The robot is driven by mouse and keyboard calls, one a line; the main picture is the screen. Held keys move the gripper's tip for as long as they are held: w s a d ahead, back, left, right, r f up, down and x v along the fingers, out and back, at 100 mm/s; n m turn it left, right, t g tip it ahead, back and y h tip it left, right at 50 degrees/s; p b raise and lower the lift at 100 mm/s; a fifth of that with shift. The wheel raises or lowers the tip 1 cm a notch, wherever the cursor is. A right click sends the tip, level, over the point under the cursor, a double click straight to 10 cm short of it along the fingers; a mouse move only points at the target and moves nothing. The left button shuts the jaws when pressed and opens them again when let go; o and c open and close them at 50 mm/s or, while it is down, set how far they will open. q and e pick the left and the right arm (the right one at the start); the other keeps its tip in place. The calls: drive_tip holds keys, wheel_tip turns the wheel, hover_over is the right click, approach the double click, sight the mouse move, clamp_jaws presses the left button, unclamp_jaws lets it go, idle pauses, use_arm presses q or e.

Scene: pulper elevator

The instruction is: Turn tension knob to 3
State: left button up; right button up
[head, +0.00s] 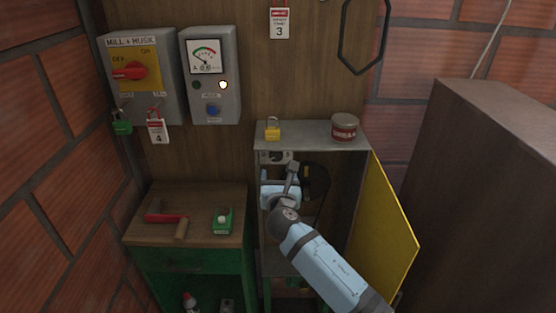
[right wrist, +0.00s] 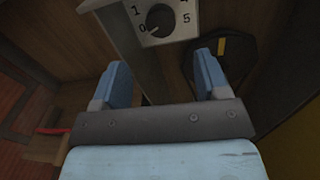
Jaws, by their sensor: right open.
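The tension knob (right wrist: 159,20) is a round black dial on a light grey plate (right wrist: 180,33) in the right wrist view. The numerals 0, 1, 4 and 5 show around it; the top of the scale is cut off. Its pale pointer mark seems to face 0. In the head view the plate (head: 273,157) shows small inside the open cabinet, just beyond my right gripper. My right gripper (right wrist: 162,70) is open and empty, its blue fingers apart and short of the knob. It also shows in the head view (head: 276,176). My left gripper is not in view.
The cabinet (head: 312,134) has a yellow door (head: 392,215) open to the right. A yellow padlock (head: 272,130) and a tin (head: 344,127) stand on top. A black disc (right wrist: 222,55) sits right of the knob. A workbench (head: 190,199) with tools stands left.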

sight(276, 157)
drive_tip(key=w, duration=0.8)
drive_tip(key=shift+w+a, duration=0.2)
drive_tip(key=shift+w, duration=0.15)
drive_tip(key=shift+b, duration=0.3)
drive_tip(key=c, duration=0.9)
